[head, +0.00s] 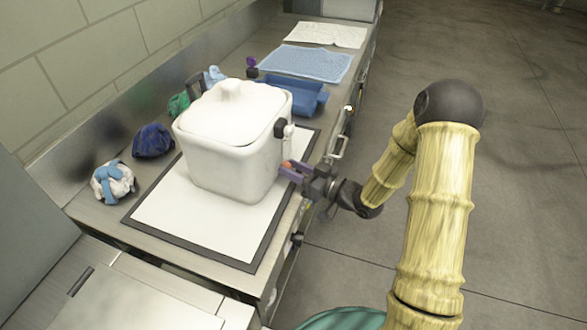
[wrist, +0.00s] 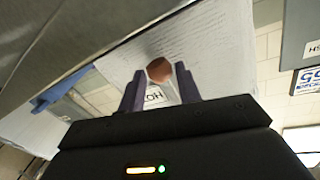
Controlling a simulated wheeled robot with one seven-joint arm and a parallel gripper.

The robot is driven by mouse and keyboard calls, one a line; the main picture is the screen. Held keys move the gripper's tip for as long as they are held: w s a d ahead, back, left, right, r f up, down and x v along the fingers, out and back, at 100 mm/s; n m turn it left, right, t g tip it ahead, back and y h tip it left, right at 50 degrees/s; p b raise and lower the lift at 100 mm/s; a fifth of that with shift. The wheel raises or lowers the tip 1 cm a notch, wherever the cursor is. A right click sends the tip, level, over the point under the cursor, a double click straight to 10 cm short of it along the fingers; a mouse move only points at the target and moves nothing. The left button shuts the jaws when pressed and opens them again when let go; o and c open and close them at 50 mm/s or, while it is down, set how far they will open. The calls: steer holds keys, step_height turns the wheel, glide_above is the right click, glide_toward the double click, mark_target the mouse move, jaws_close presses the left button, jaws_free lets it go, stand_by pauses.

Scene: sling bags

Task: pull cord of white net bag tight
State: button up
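A large white box-shaped body with a knobbed top (head: 230,140) stands on the counter; I take it as the white net bag. Its fine lined surface fills part of the wrist view (wrist: 205,45). A small red-brown bead (wrist: 159,70) shows between my fingertips, and as an orange spot in the head view (head: 287,165). I cannot make out a cord on it. My gripper (head: 291,171) is at the bag's lower right side. Its two fingers stand apart on either side of the bead in the wrist view (wrist: 160,84), with small gaps showing.
The bag stands on a white dark-edged mat (head: 200,228). A dark blue bundle (head: 153,141) and a white bundle with a blue band (head: 113,182) lie left. A blue tray (head: 305,97) and blue cloth (head: 305,63) lie behind. A counter handle (head: 337,147) is near my arm.

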steer(key=shift+o, duration=1.3)
steer(key=shift+d, duration=0.1)
steer(key=b+v, duration=0.1)
steer(key=v, duration=1.6)
